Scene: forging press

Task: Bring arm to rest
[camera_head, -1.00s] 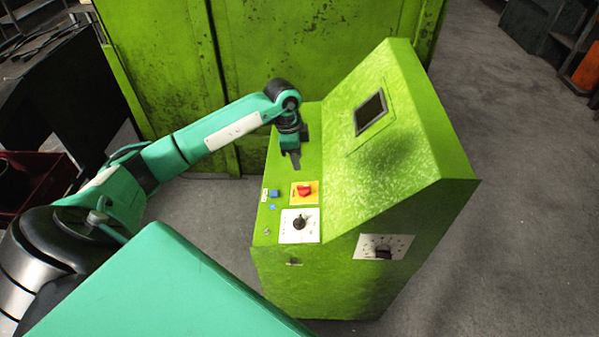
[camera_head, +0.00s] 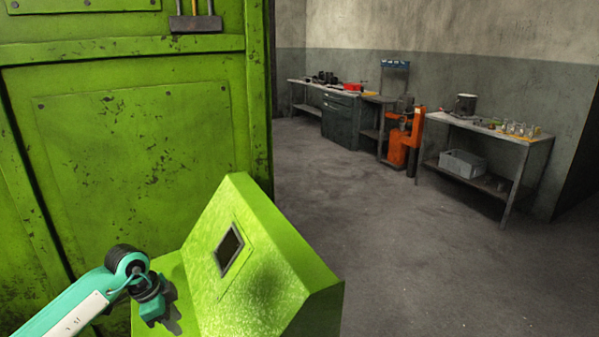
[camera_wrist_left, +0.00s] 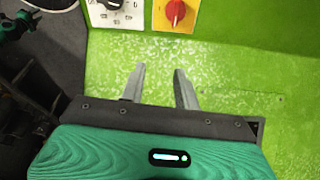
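My left gripper (camera_head: 172,314) is at the lower left of the head view, over the left part of the green control console (camera_head: 262,287). In the left wrist view its two fingers (camera_wrist_left: 158,86) are apart with nothing between them, above the console's bare green top. A red knob on a yellow plate (camera_wrist_left: 175,12) and a black dial on a white plate (camera_wrist_left: 114,6) lie beyond the fingertips, at the top of that view. My right gripper is in neither view.
A large green press wall (camera_head: 140,140) stands behind the console at the left. Workbenches (camera_head: 490,130) with tools, a grey crate (camera_head: 462,163) and an orange jack (camera_head: 400,140) line the far wall. The floor right of the console is clear.

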